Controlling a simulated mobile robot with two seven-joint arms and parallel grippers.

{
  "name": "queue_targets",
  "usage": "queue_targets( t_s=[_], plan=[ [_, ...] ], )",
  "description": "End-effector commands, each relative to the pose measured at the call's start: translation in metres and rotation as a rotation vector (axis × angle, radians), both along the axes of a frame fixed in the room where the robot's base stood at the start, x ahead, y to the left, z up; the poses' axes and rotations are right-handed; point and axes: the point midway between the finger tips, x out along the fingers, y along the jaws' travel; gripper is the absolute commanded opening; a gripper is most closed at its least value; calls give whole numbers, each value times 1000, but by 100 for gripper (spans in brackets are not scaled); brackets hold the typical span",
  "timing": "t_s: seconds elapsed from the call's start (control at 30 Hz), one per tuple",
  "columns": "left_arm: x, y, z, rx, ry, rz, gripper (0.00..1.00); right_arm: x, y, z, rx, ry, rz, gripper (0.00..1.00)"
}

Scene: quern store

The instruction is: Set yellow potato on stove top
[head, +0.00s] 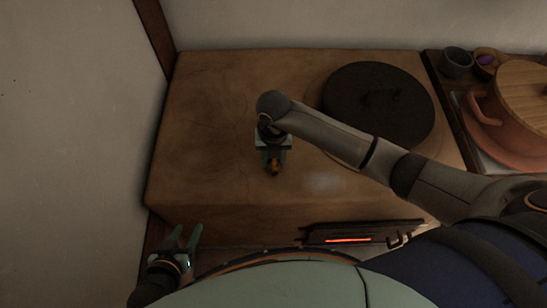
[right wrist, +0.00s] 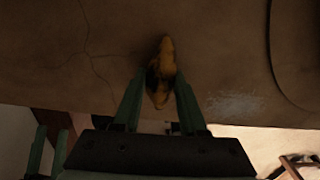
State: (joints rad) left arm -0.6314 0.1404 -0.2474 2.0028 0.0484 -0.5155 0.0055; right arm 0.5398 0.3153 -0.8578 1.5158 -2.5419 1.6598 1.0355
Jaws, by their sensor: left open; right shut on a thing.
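The yellow potato (right wrist: 162,72) is between the fingers of my right gripper (right wrist: 160,92) in the right wrist view. It is small and partly in shadow. In the head view the potato (head: 275,170) shows at the tips of my right gripper (head: 275,163), over the brown stove top (head: 215,115). My right gripper is shut on it. I cannot tell whether the potato touches the surface. My left gripper (head: 184,236) is open and empty, in front of the stove's front left edge.
A round black lid (head: 378,92) covers the right part of the stove top. A clay pot with a wooden lid (head: 525,95), a dark cup (head: 456,62) and a small bowl (head: 487,62) stand at the right. A glowing slot (head: 350,240) is in the stove front. The stove top's left part is clear.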

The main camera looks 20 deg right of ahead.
Motion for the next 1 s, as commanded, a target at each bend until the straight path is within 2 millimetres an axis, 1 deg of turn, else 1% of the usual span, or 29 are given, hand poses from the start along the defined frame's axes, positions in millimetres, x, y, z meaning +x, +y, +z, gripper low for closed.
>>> queue_targets(
  t_s=[0.07,0.1,0.33,0.57,0.67,0.77,1.0],
  plan=[
    [0,0,-3,1,2,-2,50,0,0,-4,-1,0,0,0],
    [0,-1,-2,1,3,-2,50,0,0,-3,-1,0,0,46],
    [0,-1,-2,0,3,-2,50,0,0,-2,-1,1,0,72],
    [-1,-1,-3,1,6,-3,50,0,0,-2,-1,1,0,72],
    [-1,0,-1,2,8,-2,50,0,0,4,0,0,0,72],
    [-2,0,0,3,7,-1,50,1,0,17,1,-1,1,72],
    [-3,4,4,9,7,5,50,1,0,69,0,-4,1,72]
  ],
)
